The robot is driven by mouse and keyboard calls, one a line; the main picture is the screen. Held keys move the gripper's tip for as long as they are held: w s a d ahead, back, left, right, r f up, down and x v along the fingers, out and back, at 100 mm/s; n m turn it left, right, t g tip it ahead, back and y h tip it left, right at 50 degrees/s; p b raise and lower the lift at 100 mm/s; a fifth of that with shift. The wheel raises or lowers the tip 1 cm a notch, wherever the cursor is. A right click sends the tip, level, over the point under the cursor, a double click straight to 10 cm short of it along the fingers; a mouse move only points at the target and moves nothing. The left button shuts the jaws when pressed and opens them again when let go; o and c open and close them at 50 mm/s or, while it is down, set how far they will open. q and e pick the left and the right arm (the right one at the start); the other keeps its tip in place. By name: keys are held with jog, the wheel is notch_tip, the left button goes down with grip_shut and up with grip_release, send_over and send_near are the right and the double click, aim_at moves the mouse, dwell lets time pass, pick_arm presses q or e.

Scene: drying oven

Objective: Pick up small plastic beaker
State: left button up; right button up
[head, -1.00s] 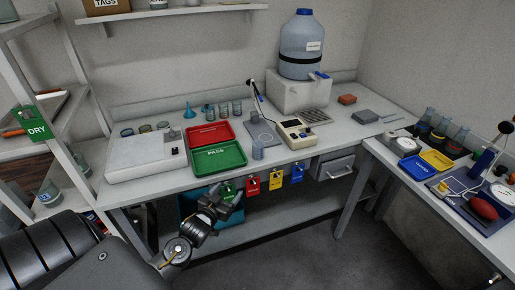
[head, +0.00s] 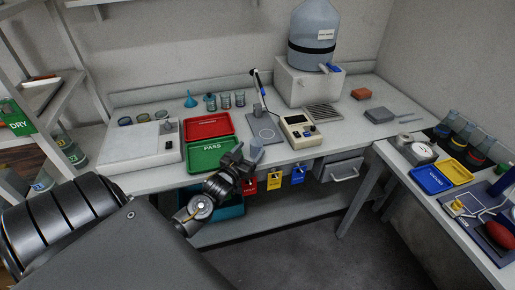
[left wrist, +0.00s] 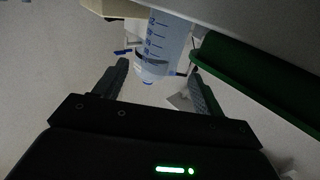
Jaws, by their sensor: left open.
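The small plastic beaker (head: 257,151) is clear and stands near the front edge of the bench, right of the green PASS tray. In the left wrist view the beaker (left wrist: 163,48) shows blue graduation marks, and its lower end appears between the two fingertips. My left gripper (head: 238,160) is at the bench's front edge, just left of the beaker. In the left wrist view the gripper (left wrist: 158,72) is open, with a gap on both sides of the beaker. I cannot tell how deep the beaker sits between the fingers. My right gripper is not in view.
The green PASS tray (head: 211,155) lies close left of the gripper, with a red tray (head: 208,126) behind it. A stand with a grey base (head: 265,129) and a beige meter (head: 299,130) are behind and right of the beaker.

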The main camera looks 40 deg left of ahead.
aim_at(259, 139)
pick_arm(q)
jog(key=shift+w+a+f, duration=0.15)
jog(key=shift+w, duration=0.95)
jog(key=shift+w+a+r+p, duration=0.1)
jog(key=shift+w+r+p, duration=0.15)
jog(key=shift+w+p, duration=0.1)
jog(key=w, duration=0.3)
jog(key=w+p, duration=0.1)
jog(key=shift+w+a+f, duration=0.15)
jog(key=shift+a+f, duration=0.1)
jog(key=shift+a, duration=0.15)
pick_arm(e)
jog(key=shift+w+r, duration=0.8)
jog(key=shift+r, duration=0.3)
pick_arm(q)
jog(key=c, duration=1)
jog(key=shift+c, duration=0.3)
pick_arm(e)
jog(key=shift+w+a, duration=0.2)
pick_arm(q)
jog(key=shift+r, duration=0.1)
